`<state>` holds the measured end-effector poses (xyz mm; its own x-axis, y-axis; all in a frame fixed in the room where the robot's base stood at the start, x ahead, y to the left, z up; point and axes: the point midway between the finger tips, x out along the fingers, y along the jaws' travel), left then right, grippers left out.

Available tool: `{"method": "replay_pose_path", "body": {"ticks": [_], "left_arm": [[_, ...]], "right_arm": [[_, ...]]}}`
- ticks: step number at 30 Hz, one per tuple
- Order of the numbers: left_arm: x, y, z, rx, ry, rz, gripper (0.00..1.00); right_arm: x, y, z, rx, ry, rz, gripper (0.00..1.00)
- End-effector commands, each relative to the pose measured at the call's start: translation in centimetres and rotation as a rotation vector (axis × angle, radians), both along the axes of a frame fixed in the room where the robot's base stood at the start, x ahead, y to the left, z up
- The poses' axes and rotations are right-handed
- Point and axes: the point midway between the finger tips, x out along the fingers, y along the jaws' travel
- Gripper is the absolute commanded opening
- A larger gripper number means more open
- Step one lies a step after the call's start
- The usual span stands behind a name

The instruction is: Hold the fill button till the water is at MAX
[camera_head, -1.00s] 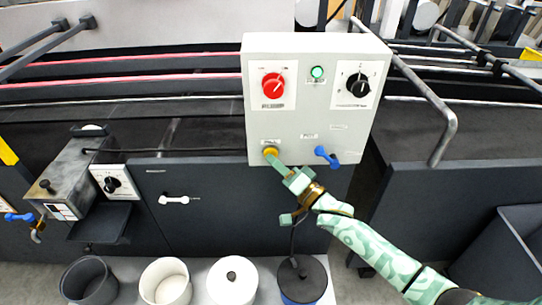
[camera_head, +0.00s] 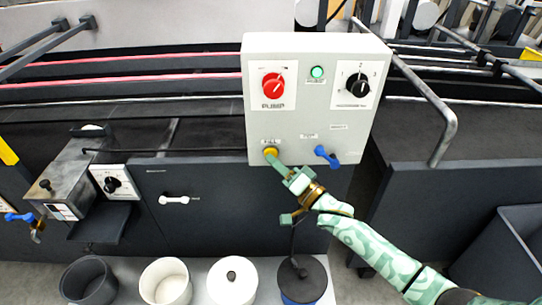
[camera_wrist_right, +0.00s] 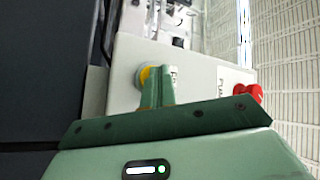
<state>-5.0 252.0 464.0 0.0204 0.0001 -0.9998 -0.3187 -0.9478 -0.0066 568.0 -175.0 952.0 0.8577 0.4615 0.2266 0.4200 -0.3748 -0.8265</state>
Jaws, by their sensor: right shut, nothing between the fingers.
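The yellow fill button (camera_head: 270,152) sits at the lower left of the grey control box (camera_head: 315,110), under a small label. My right gripper (camera_head: 277,161) is shut and empty, with its fingertips at the button. In the right wrist view the closed fingertips (camera_wrist_right: 157,80) overlap the yellow button (camera_wrist_right: 147,76) in its round grey collar. They look to be touching it, but I cannot tell how far it is pressed. No water level or MAX mark can be made out. My left gripper is not in view.
The box also carries a red PUMP knob (camera_head: 273,86), a black knob (camera_head: 357,86), a lit green lamp (camera_head: 317,72) and a blue valve handle (camera_head: 326,157). Several pots, including a white one (camera_head: 166,282), stand below. A bent metal rail (camera_head: 440,130) is at right.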

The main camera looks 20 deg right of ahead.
Motion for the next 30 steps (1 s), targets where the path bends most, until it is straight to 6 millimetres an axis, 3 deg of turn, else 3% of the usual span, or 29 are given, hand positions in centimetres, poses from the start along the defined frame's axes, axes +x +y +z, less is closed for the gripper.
{"method": "replay_pose_path", "body": {"ticks": [25, 30], "left_arm": [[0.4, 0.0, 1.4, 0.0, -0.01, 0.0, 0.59], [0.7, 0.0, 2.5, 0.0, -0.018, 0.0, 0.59]], "right_arm": [[-1.9, 0.6, 0.0, 0.0, 0.0, 0.0, 0.0], [-3.3, 0.9, 0.3, 0.001, 0.0, 0.0, 0.0]]}}
